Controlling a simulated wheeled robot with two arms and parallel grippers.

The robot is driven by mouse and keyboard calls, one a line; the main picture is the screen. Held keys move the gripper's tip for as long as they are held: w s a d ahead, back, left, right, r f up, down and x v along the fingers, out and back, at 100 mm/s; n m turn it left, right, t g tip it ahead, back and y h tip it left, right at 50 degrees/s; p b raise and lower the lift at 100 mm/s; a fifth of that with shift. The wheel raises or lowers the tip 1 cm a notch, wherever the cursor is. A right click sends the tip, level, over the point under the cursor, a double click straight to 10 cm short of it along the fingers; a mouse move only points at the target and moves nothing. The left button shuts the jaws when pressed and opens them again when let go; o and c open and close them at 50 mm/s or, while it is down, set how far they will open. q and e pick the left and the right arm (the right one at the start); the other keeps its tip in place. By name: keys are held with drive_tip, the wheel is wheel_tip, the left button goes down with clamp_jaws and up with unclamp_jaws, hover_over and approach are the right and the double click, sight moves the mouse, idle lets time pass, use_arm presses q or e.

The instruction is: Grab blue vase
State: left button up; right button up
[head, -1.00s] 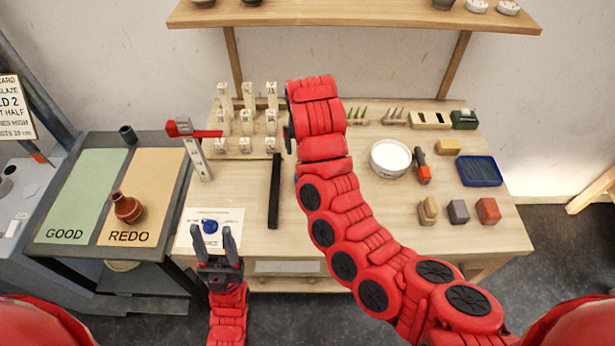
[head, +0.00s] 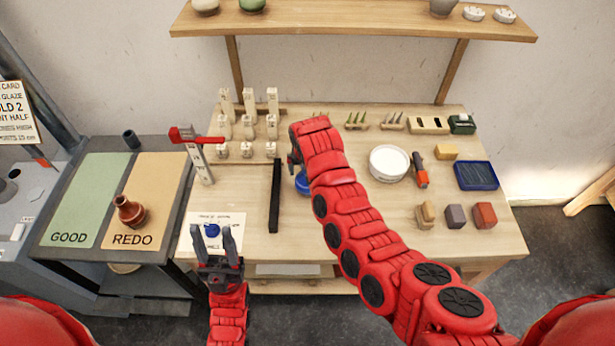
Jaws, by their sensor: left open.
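A blue rounded object (head: 302,183), which looks like the blue vase, stands on the wooden table in the head view. It is mostly hidden behind my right arm. My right gripper (head: 294,158) is at the far end of that arm, beside and just beyond the blue object. Its fingers are largely hidden, so I cannot tell whether they touch it or are open. My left gripper (head: 213,238) is open and empty at the table's front left edge. Between its fingers shows a blue vase shape on a white sheet (head: 233,220); it looks printed.
A black bar (head: 275,195) lies left of the blue object. Pale upright blocks (head: 249,128) and a red-topped gauge (head: 200,165) stand at the back left. A white bowl (head: 389,163) is to the right.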

drive_tip(key=shift+x, duration=1.1)
drive_tip(key=shift+c, duration=0.3)
drive_tip(key=c, duration=1.4)
